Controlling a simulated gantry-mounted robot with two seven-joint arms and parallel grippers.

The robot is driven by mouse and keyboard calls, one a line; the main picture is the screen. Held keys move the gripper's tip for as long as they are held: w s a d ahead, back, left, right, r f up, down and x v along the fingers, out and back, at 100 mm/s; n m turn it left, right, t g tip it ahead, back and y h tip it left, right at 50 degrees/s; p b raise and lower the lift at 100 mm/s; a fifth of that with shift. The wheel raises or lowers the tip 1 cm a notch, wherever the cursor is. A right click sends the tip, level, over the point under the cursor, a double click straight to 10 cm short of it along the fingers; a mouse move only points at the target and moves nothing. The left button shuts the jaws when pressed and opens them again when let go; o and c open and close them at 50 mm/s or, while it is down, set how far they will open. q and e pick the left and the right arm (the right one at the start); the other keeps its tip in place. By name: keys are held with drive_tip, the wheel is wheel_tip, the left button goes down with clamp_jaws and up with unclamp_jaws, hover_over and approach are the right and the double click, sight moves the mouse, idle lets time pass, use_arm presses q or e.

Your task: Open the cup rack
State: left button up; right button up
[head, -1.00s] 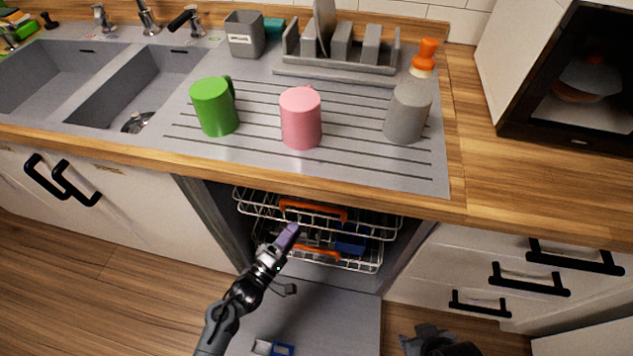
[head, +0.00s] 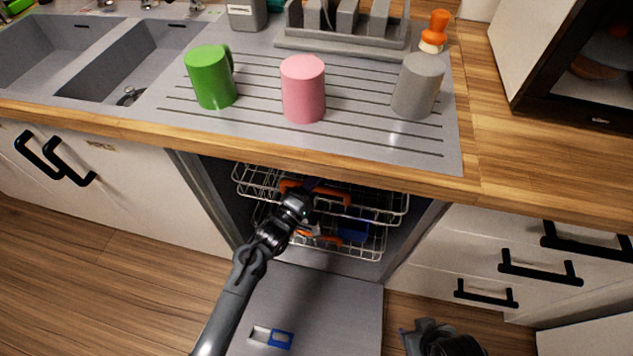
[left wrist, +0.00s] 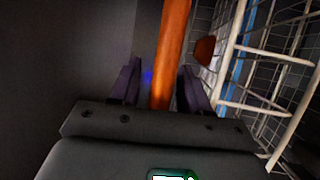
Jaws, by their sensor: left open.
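The cup rack (head: 382,205) is the upper white wire rack inside the open dishwasher, below the counter. Its orange handle (head: 338,196) runs along the rack's front. My left gripper (head: 308,187) is at this handle and partly covers it. In the left wrist view, the two purple fingers of my left gripper (left wrist: 158,82) are open, with the orange handle (left wrist: 173,35) between them. Whether they touch the bar cannot be told. My right gripper (head: 440,338) shows dark at the bottom edge of the head view; its fingers are unclear.
A lower rack (head: 372,248) with an orange handle and a blue item sits below. The dishwasher door (head: 335,305) lies open. A green mug (head: 211,78), a pink mug (head: 303,90) and a grey mug (head: 416,88) stand on the counter above. Drawers with black handles (head: 540,267) are at right.

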use_arm(q)
drive_tip(key=shift+s+a, duration=0.1)
clamp_jaws()
idle(0.4)
